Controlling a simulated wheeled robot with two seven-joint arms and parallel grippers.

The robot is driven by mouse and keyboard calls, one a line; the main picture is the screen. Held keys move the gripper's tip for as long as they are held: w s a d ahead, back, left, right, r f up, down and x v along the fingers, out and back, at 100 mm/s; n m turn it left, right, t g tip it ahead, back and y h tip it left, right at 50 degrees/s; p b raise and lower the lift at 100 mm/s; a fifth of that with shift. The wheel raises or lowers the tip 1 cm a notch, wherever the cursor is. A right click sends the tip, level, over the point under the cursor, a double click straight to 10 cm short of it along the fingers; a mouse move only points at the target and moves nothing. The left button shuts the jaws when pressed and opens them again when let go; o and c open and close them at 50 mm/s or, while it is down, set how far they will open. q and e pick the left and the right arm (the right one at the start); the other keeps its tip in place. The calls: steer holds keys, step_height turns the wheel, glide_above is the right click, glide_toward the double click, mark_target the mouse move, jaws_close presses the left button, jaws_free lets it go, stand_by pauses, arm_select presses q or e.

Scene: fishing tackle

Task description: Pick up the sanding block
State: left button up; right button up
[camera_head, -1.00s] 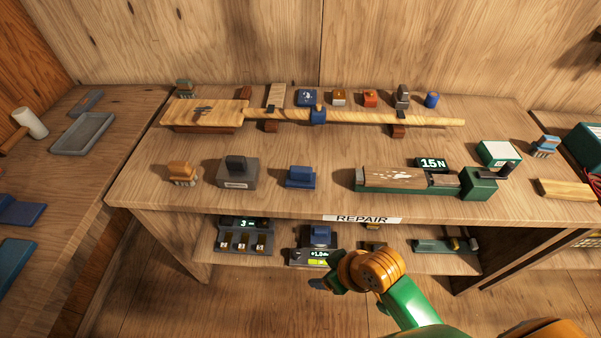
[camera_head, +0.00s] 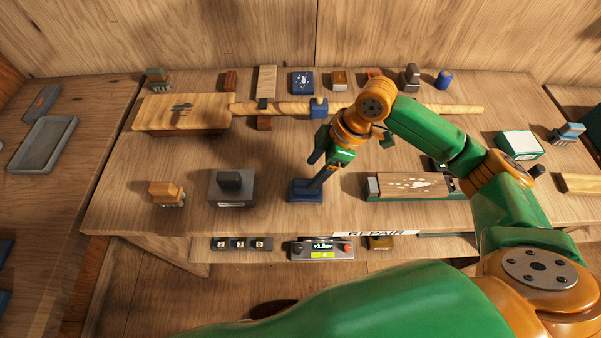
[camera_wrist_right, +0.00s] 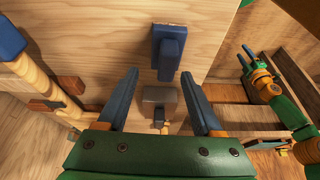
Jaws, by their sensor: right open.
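A blue block with a raised grip (camera_head: 304,190), which looks like the sanding block, sits on the front part of the bench. It also shows in the right wrist view (camera_wrist_right: 169,48), beyond the fingertips. My right gripper (camera_head: 314,172) is open and empty, just above the blue block and partly covering it. In the wrist view its two fingers (camera_wrist_right: 160,75) stand apart, with the block ahead and roughly between their lines. My left gripper (camera_wrist_right: 246,60) shows small at the right of the wrist view; its jaw state is unclear.
A grey block with a dark handle (camera_head: 233,188) and an orange brush (camera_head: 167,194) stand to the left. A wooden piece in a green holder (camera_head: 412,186) lies to the right. A long wooden paddle (camera_head: 185,110) lies behind. Bench between is bare.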

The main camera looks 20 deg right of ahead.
mark_target(307, 182)
steer(key=shift+s+a+f+p, duration=0.3)
steer(key=shift+s+a+f, duration=0.05)
steer(key=shift+f, duration=0.2)
steer(key=shift+s+a+f+p, duration=0.25)
steer(key=shift+s+a+f, duration=0.1)
steer(key=shift+f, duration=0.2)
steer(key=x, duration=0.2)
steer(key=shift+w+f, duration=0.2)
steer(key=shift+f, duration=0.05)
steer(key=shift+w+f, duration=0.2)
steer(key=shift+w, duration=0.15)
steer(key=shift+s+r, duration=0.15)
steer(key=shift+s, duration=0.05)
jaws_close()
steer(key=shift+w+r, duration=0.15)
step_height(307, 182, up, 3)
steer(key=shift+f+b, duration=0.2)
steer(key=shift+b, duration=0.55)
arm_select(q)
steer(key=f+b, duration=0.1)
steer(key=s+f+b, duration=0.1)
steer(key=f+b, duration=0.1)
steer(key=shift+s, duration=0.15)
arm_select(e)
steer(key=s+d+r, duration=0.9)
steer(key=s+r, duration=0.1)
steer(key=shift+s+d, duration=0.15)
steer(key=shift+d, duration=0.2)
